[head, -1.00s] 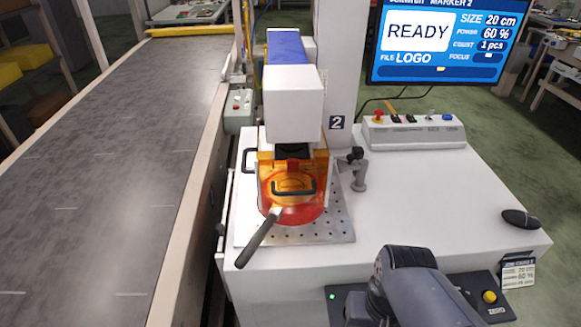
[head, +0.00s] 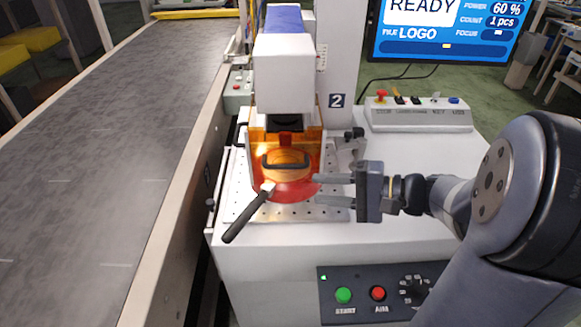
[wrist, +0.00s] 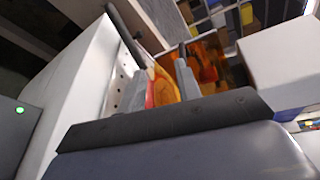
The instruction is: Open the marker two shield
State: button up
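The marker two shield (head: 309,147) is a clear orange guard under the white marker head (head: 289,76), with a dark bar handle (head: 285,167) on its front. It is down around the work area. A red pan (head: 292,192) with a black handle (head: 247,216) sits partly behind it on the perforated plate, its handle sticking out to the front left. My gripper (head: 318,190) is open and empty, pointing left, just right of the pan and shield. In the wrist view the two fingers (wrist: 158,85) stand apart before the orange shield (wrist: 207,62).
A conveyor belt (head: 85,150) runs along the left, empty. A control box (head: 418,114) stands at the back right below a screen (head: 447,28) reading READY. A front panel (head: 375,293) has green and red buttons. A grey clamp (head: 347,147) stands right of the shield.

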aim_at(291, 167)
jog(key=shift+t+y, duration=0.5)
jog(key=shift+t, duration=0.3)
jog(key=w+a, duration=0.4)
jog(key=a, duration=0.1)
jog(key=w+a, duration=0.2)
jog(key=a, duration=0.1)
jog(key=shift+w+r, duration=0.25)
jog(key=shift+r, duration=0.05)
grip_shut()
